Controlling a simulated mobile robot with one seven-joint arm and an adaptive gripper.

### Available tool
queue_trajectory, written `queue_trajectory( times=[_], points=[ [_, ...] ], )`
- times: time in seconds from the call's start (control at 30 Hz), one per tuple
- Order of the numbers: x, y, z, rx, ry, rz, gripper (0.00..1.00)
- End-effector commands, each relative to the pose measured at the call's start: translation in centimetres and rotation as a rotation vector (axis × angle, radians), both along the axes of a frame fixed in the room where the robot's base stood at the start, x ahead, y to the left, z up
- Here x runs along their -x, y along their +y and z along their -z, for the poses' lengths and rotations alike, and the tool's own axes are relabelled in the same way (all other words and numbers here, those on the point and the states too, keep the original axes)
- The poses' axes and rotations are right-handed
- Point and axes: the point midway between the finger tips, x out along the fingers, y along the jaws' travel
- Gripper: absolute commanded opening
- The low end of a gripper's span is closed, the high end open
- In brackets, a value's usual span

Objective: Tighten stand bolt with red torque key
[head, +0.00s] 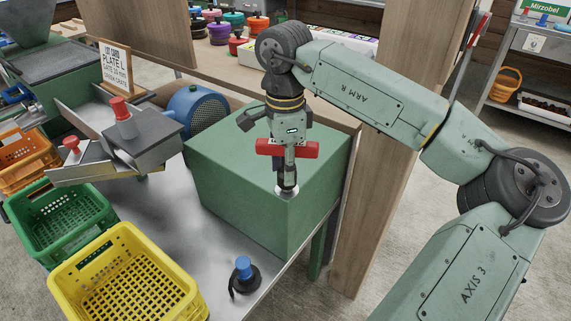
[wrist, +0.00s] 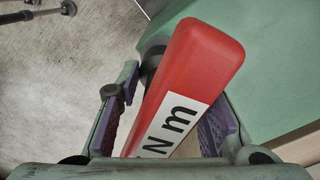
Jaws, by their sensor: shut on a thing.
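The red torque key (head: 306,149) is held upright in my gripper (head: 289,150), above the front corner of the green stand box (head: 240,165). Its red bar lies crosswise between the fingers. Its dark lower end meets a pale round seat (head: 280,190) on the box top; the bolt is hidden, so I cannot tell how far the key sits on it. In the wrist view, the key's red bar (wrist: 200,62) with a white "N m" label lies between the purple pads of my gripper (wrist: 172,112). A dark round part shows behind the bar.
A blue-topped tool (head: 244,268) stands on the metal table in front. Yellow (head: 65,268), green (head: 105,190) and orange crates line the left. Sloped metal plates with red knobs (head: 120,108) and a blue motor (head: 198,112) stand left of the box. A wooden post (head: 375,210) is close on the right.

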Motion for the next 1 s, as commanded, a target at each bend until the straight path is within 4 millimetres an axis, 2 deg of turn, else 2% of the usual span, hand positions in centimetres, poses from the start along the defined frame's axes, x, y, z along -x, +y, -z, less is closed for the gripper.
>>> queue_trajectory(
  times=[0.6, 0.8, 0.87, 1.0],
  points=[
    [0.0, 0.0, 2.0, 0.0, -0.001, 0.0, 0.0],
    [0.0, 0.0, 1.8, 0.0, -0.001, 0.003, 0.0],
    [0.0, 0.0, 1.8, 0.0, -0.001, 0.025, 0.0],
    [-0.1, -0.1, 2.0, 0.002, -0.003, 0.182, 0.0]
  ],
)
